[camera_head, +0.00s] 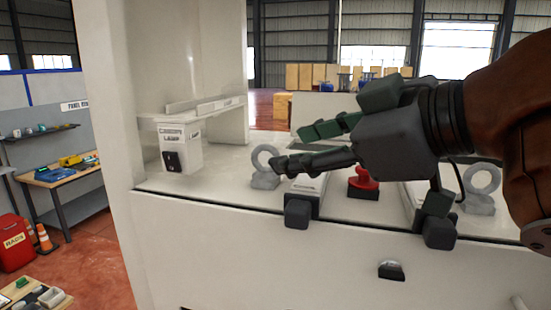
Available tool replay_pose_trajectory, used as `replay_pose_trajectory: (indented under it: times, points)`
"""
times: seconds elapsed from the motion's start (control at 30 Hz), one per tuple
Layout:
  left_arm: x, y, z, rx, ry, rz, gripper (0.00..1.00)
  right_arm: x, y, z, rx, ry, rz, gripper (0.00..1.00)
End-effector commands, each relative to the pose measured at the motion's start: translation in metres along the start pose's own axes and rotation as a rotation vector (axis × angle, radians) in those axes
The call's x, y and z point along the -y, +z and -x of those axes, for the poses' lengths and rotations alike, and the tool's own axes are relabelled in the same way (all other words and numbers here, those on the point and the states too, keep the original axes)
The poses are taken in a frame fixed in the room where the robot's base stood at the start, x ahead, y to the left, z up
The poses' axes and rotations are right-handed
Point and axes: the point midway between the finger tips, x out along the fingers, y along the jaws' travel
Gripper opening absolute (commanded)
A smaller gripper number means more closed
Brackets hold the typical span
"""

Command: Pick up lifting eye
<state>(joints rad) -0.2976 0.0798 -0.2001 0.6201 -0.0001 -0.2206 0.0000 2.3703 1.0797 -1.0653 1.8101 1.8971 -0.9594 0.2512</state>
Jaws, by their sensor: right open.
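A grey lifting eye (265,181), a ring on a block-like base, stands upright on the white machine top. A second lifting eye (479,203) of the same look stands further right, beside my right arm. My right gripper (293,147) reaches in from the right, with its green-grey fingers spread and nothing between them. Its lower fingertip overlaps the right edge of the first eye's ring in the picture; I cannot tell whether they touch. The upper finger is above and to the right of that ring. My left gripper is out of view.
A red knob (363,182) sits between the two eyes, with dark latches (297,214) at the front edge. A white labelled box (181,146) stands at left near a tall white post (103,100). The top between box and first eye is clear.

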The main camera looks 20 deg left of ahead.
Motion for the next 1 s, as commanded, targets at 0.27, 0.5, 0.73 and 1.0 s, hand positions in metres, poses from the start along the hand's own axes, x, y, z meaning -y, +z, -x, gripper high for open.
replay_pose_trajectory:
  times: [0.27,0.5,0.73,1.0]
  points:
    - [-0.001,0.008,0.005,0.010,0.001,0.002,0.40,0.001,-0.001,-0.026,0.001,0.000,0.003,0.43]
    - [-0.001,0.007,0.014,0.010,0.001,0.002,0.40,0.001,-0.002,-0.053,0.002,0.001,0.002,0.43]
    - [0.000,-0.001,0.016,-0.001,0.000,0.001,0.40,0.001,0.000,-0.076,0.001,0.001,0.002,0.43]
    - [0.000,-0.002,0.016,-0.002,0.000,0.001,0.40,0.001,0.000,-0.077,0.000,0.000,0.001,0.41]
